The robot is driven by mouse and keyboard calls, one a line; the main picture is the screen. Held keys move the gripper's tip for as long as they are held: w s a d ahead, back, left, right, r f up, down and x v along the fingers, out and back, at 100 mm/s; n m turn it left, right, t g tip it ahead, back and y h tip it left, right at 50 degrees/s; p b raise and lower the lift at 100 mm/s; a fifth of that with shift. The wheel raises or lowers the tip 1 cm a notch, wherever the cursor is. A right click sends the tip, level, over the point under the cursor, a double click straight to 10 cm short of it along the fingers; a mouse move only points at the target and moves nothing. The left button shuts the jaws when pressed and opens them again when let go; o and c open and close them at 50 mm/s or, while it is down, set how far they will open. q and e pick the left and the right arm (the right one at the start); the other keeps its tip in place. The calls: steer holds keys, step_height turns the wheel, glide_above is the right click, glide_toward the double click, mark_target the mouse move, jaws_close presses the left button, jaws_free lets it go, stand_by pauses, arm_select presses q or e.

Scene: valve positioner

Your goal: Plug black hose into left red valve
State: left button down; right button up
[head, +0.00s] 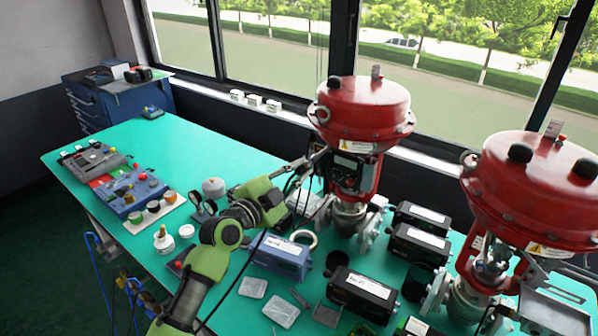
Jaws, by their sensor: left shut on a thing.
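The left red valve (365,103) stands upright at the back middle of the teal table, with a red domed top, a red yoke and a grey metal body. My left gripper (312,163) is at the left side of its yoke, at the end of my green and grey arm. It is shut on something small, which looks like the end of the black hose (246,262). The hose hangs as a thin dark line from near the gripper toward the table front. The hose tip and the valve's port are too small to make out, so I cannot tell whether they touch. My right gripper is not in view.
A second red valve (530,185) stands at the right. Black boxes (362,293) and a blue box (280,255) crowd the table between and before the valves. Control panels (135,190) sit at the left. The table's back left (190,140) is clear.

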arm_select(q)
steer(key=shift+w+d+b, duration=0.15)
steer(key=shift+b, duration=0.2)
stand_by(0.4)
stand_by(0.4)
steer(key=shift+w+d+b, duration=0.3)
steer(key=shift+w+b, duration=0.1)
steer(key=shift+b, duration=0.15)
stand_by(0.6)
steer(key=c, duration=1.9)
jaws_free()
